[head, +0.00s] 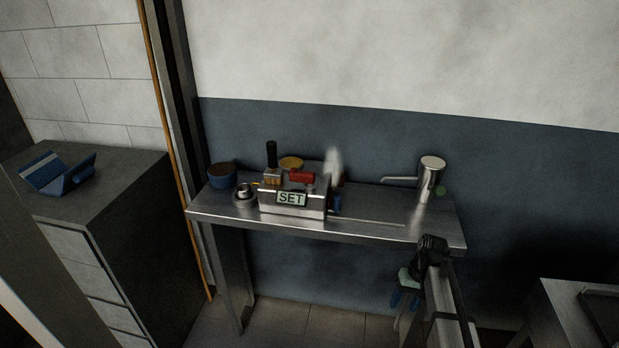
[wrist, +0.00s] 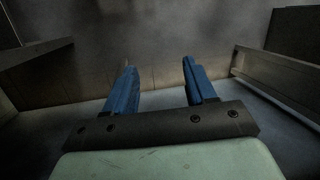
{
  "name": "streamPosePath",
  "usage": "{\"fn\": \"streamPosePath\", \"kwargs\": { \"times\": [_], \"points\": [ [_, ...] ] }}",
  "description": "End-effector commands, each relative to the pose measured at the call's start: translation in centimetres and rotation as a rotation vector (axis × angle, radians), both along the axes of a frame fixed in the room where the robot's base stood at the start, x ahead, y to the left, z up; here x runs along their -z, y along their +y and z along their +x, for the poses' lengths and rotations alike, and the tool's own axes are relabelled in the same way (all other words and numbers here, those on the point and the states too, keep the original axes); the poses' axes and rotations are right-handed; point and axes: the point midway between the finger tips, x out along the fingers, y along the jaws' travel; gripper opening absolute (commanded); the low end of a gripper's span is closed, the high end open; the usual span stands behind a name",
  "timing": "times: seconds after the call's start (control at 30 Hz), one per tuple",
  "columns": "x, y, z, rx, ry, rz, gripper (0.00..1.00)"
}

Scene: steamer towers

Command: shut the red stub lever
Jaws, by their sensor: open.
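The red stub lever (head: 301,176) is on top of a metal box with a "SET" plate (head: 291,198), left of the middle of the steel table. It lies roughly level, pointing sideways. A puff of steam (head: 333,165) shows just right of it. My gripper (head: 398,302) hangs low in front of the table's right end, below the tabletop and well away from the lever. In the wrist view its two blue fingers (wrist: 156,85) are apart with nothing between them. The lever is not in the wrist view.
The steel table (head: 375,218) also holds a black-handled lever (head: 271,155), a blue pot (head: 222,175), a small metal cup (head: 244,192) and a metal jug (head: 431,177). A dark cabinet (head: 120,190) stands left. The tabletop between box and jug is mostly clear.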

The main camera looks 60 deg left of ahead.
Motion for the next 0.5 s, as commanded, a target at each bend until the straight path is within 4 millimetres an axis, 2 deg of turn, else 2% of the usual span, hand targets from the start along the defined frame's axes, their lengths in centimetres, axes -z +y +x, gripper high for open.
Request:
{"fn": "streamPosePath", "kwargs": {
  "times": [0.03, 0.1, 0.27, 0.5],
  "points": [
    [-2.0, 2.8, -0.4, -0.035, -0.007, 0.019, 0.55],
    [-4.5, 5.6, -1.4, -0.076, -0.013, 0.039, 0.55],
    [-10.1, 11.3, -4.0, -0.168, -0.025, 0.082, 0.55],
    [-19.4, 19.5, -9.5, -0.322, -0.041, 0.151, 0.55]
  ]
}}
